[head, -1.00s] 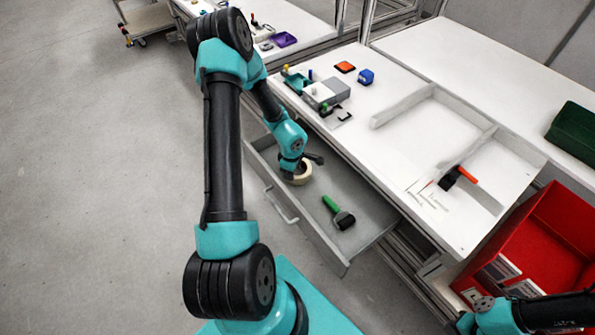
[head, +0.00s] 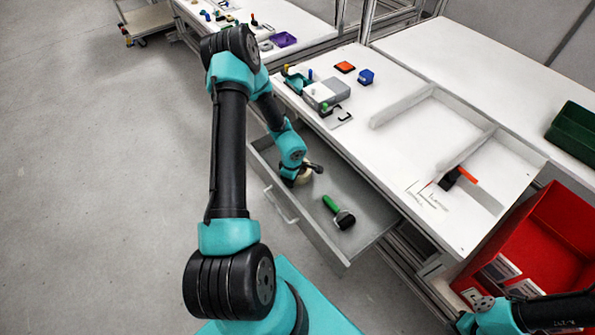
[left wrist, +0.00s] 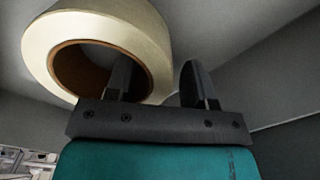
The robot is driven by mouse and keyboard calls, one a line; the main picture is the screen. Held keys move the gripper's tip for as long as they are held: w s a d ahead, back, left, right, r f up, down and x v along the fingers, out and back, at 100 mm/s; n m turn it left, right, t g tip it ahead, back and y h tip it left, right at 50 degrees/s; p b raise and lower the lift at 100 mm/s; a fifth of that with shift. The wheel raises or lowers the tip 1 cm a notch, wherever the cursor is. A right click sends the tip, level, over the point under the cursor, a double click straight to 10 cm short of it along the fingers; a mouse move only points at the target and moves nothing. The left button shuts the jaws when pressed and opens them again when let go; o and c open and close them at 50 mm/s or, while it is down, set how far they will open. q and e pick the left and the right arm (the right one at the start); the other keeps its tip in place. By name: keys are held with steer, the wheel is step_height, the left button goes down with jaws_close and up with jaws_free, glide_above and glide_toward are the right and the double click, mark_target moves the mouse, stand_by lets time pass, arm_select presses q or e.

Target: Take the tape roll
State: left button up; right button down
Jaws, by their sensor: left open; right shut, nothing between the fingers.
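The cream tape roll (head: 304,176) with a brown core is in the open grey drawer, mostly hidden behind my left gripper (head: 315,168) in the head view. In the left wrist view the tape roll (left wrist: 100,38) fills the upper left. My left gripper (left wrist: 160,78) is open there. One finger shows against the roll's hole and the other is outside, with the roll's wall between them. I cannot tell if either finger touches it. My right gripper (head: 466,322) is shut and empty at the lower right, beside the red bin.
The drawer (head: 350,185) also holds a green-handled roller (head: 340,213). A red bin (head: 540,240) stands at the right.

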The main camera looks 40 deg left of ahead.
arm_select(q)
steer(key=shift+c, duration=0.2)
jaws_close()
stand_by(0.3)
steer(key=shift+r, duration=5.05)
